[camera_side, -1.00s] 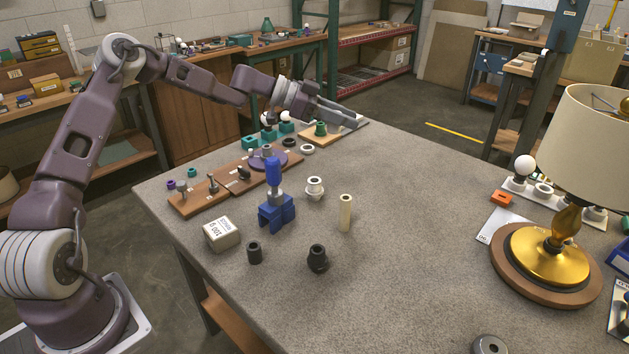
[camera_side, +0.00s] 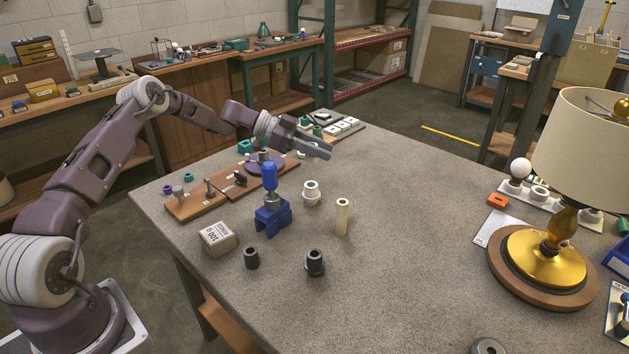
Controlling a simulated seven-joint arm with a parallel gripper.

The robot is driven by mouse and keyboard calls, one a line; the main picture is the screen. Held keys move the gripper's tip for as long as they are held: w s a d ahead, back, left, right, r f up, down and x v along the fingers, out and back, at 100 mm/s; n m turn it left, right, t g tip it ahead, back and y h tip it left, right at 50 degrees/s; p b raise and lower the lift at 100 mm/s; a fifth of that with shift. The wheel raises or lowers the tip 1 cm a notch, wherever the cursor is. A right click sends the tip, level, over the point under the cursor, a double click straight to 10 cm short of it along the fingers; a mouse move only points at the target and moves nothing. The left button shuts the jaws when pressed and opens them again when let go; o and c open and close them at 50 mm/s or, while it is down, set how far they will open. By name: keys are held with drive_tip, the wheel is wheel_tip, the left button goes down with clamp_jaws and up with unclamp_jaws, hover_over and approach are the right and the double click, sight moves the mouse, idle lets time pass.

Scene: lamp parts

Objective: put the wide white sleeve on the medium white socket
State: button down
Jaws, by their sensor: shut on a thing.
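The medium white socket (camera_side: 311,193) stands upright on the grey bench, with a wider collar and an open top. My gripper (camera_side: 322,149) is behind it at the far part of the bench, fingers pointing right and down. The gripper is shut on a white ring-like piece (camera_side: 302,154), which I take to be the wide white sleeve. The fingers hide most of it, and I cannot tell whether it touches the bench. The gripper and the socket are clearly apart.
A cream tube (camera_side: 342,216) stands right of the socket. A blue holder (camera_side: 272,215) with a blue-handled piece stands to its left. Two dark parts (camera_side: 315,262) (camera_side: 251,258) and a box (camera_side: 217,239) are nearer. The brass lamp (camera_side: 545,257) is at right; the middle bench is clear.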

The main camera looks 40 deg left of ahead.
wheel_tip(320, 180, down, 7)
drive_tip(key=shift+f, duration=0.15)
drive_tip(key=shift+f, duration=0.15)
drive_tip(key=c, duration=1.1)
unclamp_jaws()
